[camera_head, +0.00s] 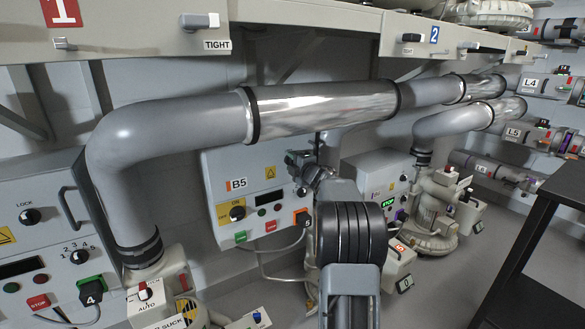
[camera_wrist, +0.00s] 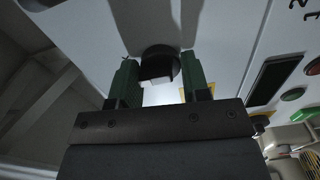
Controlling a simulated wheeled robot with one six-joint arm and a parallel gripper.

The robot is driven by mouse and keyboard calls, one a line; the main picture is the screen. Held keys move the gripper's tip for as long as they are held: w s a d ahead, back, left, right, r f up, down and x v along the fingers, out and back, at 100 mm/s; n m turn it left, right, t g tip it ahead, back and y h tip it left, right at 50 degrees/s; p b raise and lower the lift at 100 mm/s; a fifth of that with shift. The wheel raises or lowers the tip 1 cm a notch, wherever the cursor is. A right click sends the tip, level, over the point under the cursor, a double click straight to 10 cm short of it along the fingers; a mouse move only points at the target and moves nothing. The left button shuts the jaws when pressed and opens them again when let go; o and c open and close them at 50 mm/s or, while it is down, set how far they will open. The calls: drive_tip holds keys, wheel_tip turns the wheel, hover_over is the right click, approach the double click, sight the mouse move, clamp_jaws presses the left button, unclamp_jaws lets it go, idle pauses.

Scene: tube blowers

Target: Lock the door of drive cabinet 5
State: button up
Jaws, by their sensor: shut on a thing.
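In the wrist view my gripper (camera_wrist: 158,68) has its two green fingers on either side of a round black knob (camera_wrist: 162,62), shut on it. The knob has a pale bar on its near side and stands on a light grey cabinet front (camera_wrist: 225,35). That panel also has a dark display, a red button, a green button and the digits 1 and 2. In the camera_head view my gripper (camera_head: 306,165) is small, by the upper right corner of the B5 box (camera_head: 220,165). A light grey cabinet (camera_head: 375,165) shows partly behind my arm. The knob is hidden there.
A fat grey pipe (camera_head: 160,128) crosses above the B5 box. At left a cabinet (camera_head: 50,240) has a LOCK knob (camera_head: 30,216) and a handle. A shelf edge (camera_head: 120,40) runs overhead. A black table (camera_head: 545,240) stands at right, with open floor beside it.

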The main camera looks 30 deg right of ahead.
drive_tip(key=shift+r+n, duration=0.5)
drive_tip(key=shift+r, duration=0.1)
drive_tip(key=o, duration=0.7)
drive_tip(key=shift+o, duration=0.2)
drive_tip(key=shift+f, duration=0.15)
drive_tip(key=shift+f, duration=0.15)
drive_tip(key=s+p, duration=0.2)
drive_tip(key=s, duration=1.2)
drive_tip(key=shift+a, duration=0.45)
